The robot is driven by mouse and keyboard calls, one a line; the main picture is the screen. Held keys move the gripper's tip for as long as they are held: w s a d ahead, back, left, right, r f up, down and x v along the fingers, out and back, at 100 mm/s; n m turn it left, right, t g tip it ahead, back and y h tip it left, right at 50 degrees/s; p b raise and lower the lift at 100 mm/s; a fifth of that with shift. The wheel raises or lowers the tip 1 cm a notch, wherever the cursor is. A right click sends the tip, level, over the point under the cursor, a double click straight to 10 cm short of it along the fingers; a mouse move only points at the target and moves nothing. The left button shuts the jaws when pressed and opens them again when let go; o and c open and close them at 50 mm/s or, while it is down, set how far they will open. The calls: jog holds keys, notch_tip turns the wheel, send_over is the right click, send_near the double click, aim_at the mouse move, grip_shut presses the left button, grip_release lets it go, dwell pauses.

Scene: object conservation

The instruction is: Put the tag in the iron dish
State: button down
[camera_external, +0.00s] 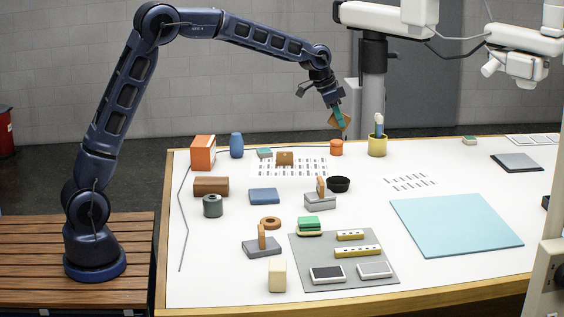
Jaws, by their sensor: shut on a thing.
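My gripper (340,116) is at the end of the raised arm, above the back edge of the table. It is shut on a small brown-orange piece, which looks like the tag (333,122); teal shows beside it, and its exact shape is hard to tell at this size. The iron dish (338,185) is a small round black bowl on the white table, right of centre-left. My gripper is above and behind the dish, well apart from it.
An orange cylinder (336,148) and a yellow cup (377,146) with tools stand under and right of my gripper. A grey block with an upright brown piece (320,198) is just left of the dish. A blue mat (455,226) lies at right; table around the dish's right side is clear.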

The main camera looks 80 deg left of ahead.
jog(key=shift+r, duration=0.4)
jog(key=m+h, duration=0.1)
jog(key=f+m+t, duration=0.1)
jog(key=shift+s+m+h, duration=0.1)
jog(key=shift+m+h, duration=0.3)
jog(key=m+h, duration=0.2)
jog(key=m, duration=0.1)
jog(key=shift+m+t+h, duration=0.3)
jog(key=shift+m, duration=0.1)
jog(key=shift+a+r+m+h, duration=0.15)
jog(key=shift+r+m+h, duration=0.05)
jog(key=shift+m+h, duration=0.9)
jog(key=r+m+g+h, duration=0.2)
jog(key=m+h, duration=0.1)
send_near(341, 184)
jog(key=shift+m, duration=0.3)
jog(key=x, duration=0.4)
jog(key=shift+f, duration=0.3)
jog(key=c, duration=1.5)
grip_release()
jog(key=shift+o, duration=0.2)
jog(key=shift+r, duration=0.1)
